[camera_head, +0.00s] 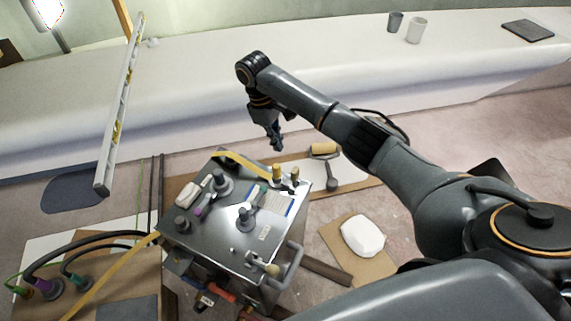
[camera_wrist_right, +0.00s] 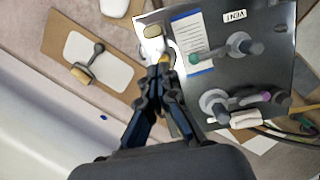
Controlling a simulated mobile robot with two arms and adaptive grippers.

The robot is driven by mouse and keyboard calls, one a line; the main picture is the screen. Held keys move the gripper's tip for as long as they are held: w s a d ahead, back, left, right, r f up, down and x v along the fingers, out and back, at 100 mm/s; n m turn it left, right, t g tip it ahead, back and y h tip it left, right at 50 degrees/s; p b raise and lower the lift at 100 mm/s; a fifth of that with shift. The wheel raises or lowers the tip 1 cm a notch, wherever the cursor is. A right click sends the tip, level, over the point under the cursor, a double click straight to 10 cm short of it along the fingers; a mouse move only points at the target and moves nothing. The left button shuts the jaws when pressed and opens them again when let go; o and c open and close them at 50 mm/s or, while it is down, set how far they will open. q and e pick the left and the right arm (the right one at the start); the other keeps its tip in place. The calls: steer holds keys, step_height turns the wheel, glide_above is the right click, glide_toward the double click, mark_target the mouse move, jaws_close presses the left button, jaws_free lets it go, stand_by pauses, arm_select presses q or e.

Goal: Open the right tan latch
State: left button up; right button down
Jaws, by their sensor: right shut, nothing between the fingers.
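A metal box (camera_head: 215,228) stands on the floor in the head view, with valves and fittings on its top. A tan-capped upright fitting (camera_head: 278,170) stands near the box's far right corner; a tan block also shows in the right wrist view (camera_wrist_right: 154,31). A second tan-ended part (camera_head: 272,270) is by the grey handle at the near right edge. I cannot tell which is the right latch. My right gripper (camera_head: 277,146) is shut and empty, pointing down just beyond the far fitting, apparently apart from it. In the wrist view its fingers (camera_wrist_right: 158,66) partly cover the panel edge.
A paint roller (camera_head: 324,149) lies on a board right of the box. A white block (camera_head: 362,236) rests on cardboard. A long level (camera_head: 118,110) leans at left. Hoses (camera_head: 80,245) run at lower left. A long white bench (camera_head: 180,95) spans the back.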

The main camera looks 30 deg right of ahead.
steer(key=shift+w+d+r, duration=0.1)
steer(key=shift+d+r, duration=0.05)
steer(key=shift+r, duration=0.1)
steer(key=shift+f, duration=0.1)
steer(key=x, duration=1)
